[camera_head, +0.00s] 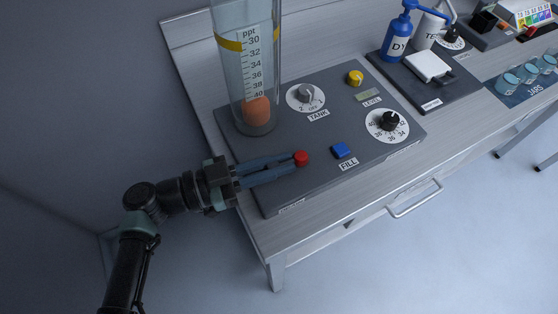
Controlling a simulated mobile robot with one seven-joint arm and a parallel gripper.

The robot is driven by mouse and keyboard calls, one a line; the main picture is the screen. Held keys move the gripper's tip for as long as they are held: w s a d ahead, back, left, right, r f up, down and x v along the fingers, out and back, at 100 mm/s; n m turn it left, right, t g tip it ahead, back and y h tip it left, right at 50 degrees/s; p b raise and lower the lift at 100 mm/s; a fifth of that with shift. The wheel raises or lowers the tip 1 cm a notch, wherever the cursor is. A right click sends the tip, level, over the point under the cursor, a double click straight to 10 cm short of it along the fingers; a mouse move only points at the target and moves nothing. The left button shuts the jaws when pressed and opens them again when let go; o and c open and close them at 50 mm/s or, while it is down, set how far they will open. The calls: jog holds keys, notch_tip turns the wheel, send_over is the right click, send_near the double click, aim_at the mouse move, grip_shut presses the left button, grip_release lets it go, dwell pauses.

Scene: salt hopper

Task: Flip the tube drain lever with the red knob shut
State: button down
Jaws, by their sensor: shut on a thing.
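The red knob (301,158) of the drain lever sits low on the grey control panel (275,195), below the clear tube (230,75). My gripper (292,163) reaches in from the left, its fingertips shut on the red knob. The lever's shaft is hidden by my fingers, so I cannot tell its angle. The tube stands upright on the panel, with a printed ppt scale, a yellow band and an orange float (257,110) near its bottom.
A blue FILL button (341,150) is just right of the red knob. A TANK dial (305,96), yellow knob (355,77) and black-knobbed dial (388,122) are on the panel. Blue (398,38) and white bottles stand behind a dark tray. Cups (525,72) are at far right.

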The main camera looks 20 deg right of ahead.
jog(key=shift+s+d, duration=0.1)
jog(key=shift+d, duration=0.2)
jog(key=shift+s+f+m+g+b, duration=0.1)
jog(key=shift+f+m+g+b, duration=0.3)
jog(key=shift+g+b, duration=0.55)
jog(key=shift+r+m+g+b, duration=0.35)
jog(key=shift+m+b, duration=0.05)
jog(key=shift+b, duration=0.15)
jog(key=shift+d, duration=0.1)
jog(key=c, duration=0.6)
grip_release()
jog(key=shift+d+y, duration=0.15)
jog(key=shift+y, duration=0.15)
jog(key=shift+a, duration=0.2)
